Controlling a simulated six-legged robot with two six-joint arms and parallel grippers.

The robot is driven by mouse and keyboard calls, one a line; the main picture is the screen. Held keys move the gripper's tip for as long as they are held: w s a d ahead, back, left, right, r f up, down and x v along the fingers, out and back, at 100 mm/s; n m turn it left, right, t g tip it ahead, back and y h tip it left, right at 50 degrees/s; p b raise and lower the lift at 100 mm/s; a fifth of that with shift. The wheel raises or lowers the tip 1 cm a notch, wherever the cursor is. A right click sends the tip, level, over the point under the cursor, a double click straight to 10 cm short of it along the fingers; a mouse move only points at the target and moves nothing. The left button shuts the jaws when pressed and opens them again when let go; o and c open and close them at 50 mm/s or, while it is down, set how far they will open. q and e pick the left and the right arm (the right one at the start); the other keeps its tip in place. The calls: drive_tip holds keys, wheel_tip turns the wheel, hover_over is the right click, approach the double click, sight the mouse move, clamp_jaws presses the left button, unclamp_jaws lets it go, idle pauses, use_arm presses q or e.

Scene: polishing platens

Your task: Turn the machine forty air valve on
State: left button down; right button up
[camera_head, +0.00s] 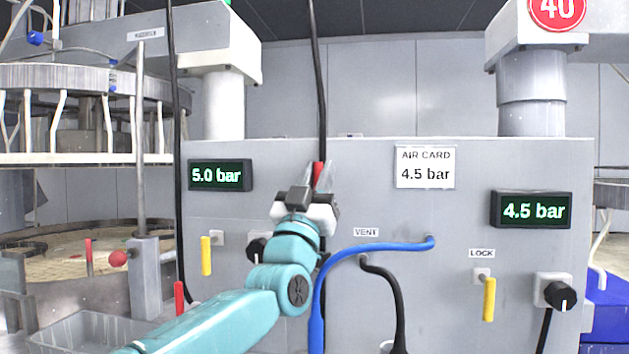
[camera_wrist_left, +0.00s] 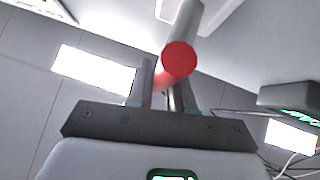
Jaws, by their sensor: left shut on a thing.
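The machine with the round red 40 sign (camera_head: 557,10) has a grey front panel (camera_head: 450,270). My left gripper (camera_head: 322,178) is raised in front of this panel, left of the air card (camera_head: 425,167). It is shut on a red handle (camera_head: 318,172), which shows between its fingers. In the left wrist view the red round end of the handle (camera_wrist_left: 179,58) stands above the left gripper (camera_wrist_left: 165,90). The handle's mounting is hidden behind the gripper. My right gripper is not in view.
Pressure displays read 5.0 bar (camera_head: 221,175) and 4.5 bar (camera_head: 531,210); the card reads 4.5 bar. Yellow levers (camera_head: 206,255) (camera_head: 489,299), a black knob (camera_head: 556,291), a blue hose (camera_head: 375,246) and a black hose (camera_head: 392,290) are on the panel. A red lever (camera_head: 180,298) stands lower left.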

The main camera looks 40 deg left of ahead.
use_arm(q)
drive_tip(key=shift+w+d+f, duration=0.15)
drive_tip(key=shift+w+f, duration=0.1)
drive_tip(key=shift+f, duration=0.1)
drive_tip(key=c, duration=1.2)
unclamp_jaws()
drive_tip(key=shift+o, duration=0.5)
drive_tip(key=shift+s+r, duration=0.15)
drive_tip(key=shift+r, duration=0.05)
drive_tip(key=shift+s, duration=0.1)
drive_tip(key=shift+s+f+b, duration=0.25)
drive_tip(key=shift+f+b, duration=0.05)
drive_tip(key=shift+f, duration=0.05)
drive_tip(key=b+v, duration=0.6)
drive_tip(key=v, duration=0.9)
drive_tip(key=shift+s+d+f, duration=0.15)
drive_tip(key=shift+s, duration=0.05)
